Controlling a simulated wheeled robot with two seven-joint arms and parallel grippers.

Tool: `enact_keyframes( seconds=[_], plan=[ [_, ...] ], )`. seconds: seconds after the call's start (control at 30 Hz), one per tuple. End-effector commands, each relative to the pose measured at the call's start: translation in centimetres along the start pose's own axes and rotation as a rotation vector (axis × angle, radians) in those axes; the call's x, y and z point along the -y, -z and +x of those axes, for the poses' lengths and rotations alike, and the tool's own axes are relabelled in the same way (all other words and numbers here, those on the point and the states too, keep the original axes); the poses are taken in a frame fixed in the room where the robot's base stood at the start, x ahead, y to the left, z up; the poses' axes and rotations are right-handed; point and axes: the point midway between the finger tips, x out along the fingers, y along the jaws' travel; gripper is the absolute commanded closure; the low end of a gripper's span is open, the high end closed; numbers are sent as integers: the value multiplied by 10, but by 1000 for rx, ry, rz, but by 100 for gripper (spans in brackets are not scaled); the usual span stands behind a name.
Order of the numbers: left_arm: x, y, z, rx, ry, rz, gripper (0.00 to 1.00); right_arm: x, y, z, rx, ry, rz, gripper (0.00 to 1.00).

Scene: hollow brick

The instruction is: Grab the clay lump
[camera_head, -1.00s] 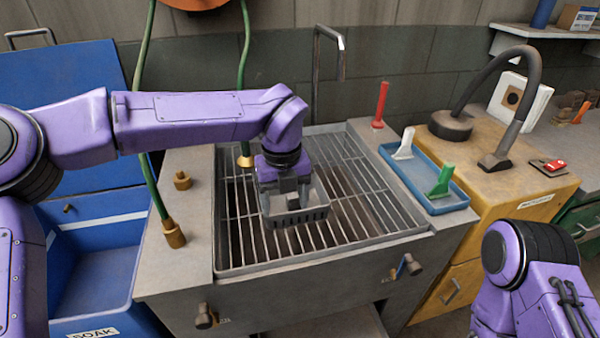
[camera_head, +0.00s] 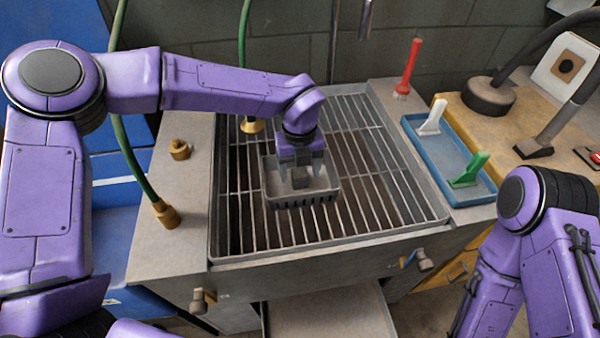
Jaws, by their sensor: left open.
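A small dark grey lump (camera_head: 300,178), which looks like the clay lump, sits in a small grey slotted basket (camera_head: 325,195). The basket stands on the metal grate of the sink (camera_head: 390,205). My left gripper (camera_head: 300,168) points down over the basket, open, with its fingers at either side of the lump. I cannot tell whether the fingers touch it. My right arm shows at the lower right, but its gripper is out of view.
A blue tray (camera_head: 416,135) with a white tool (camera_head: 432,118) and a green tool (camera_head: 470,169) lies right of the sink. A red brush (camera_head: 408,68) stands behind it. Brass fittings (camera_head: 179,149) and a green hose (camera_head: 130,150) are on the left. The grate around the basket is clear.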

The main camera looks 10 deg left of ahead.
Motion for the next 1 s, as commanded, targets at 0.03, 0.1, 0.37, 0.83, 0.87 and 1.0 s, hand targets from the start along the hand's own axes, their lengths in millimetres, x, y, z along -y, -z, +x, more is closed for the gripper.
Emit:
enact_keyframes(
  seconds=[0.03, 0.1, 0.37, 0.83, 0.87, 1.0],
  plan=[
    [0, 1, 6, -1, -1, 1, 28, 0, 1, -3, 0, 0, 0, 57],
    [0, 0, 13, 0, 0, 1, 28, 0, 1, -3, 0, 0, 0, 57],
    [0, 0, 16, 1, 1, 1, 37, 0, 1, -2, 0, 0, 0, 57],
    [1, 0, 13, 2, 2, 0, 87, 0, 1, -2, 0, 0, 0, 57],
    [1, 0, 11, 2, 3, 0, 87, 0, 1, -2, 0, 0, 0, 57],
    [1, -1, -6, 4, 4, 0, 87, 0, 0, 1, 0, 0, 0, 57]
  ],
)
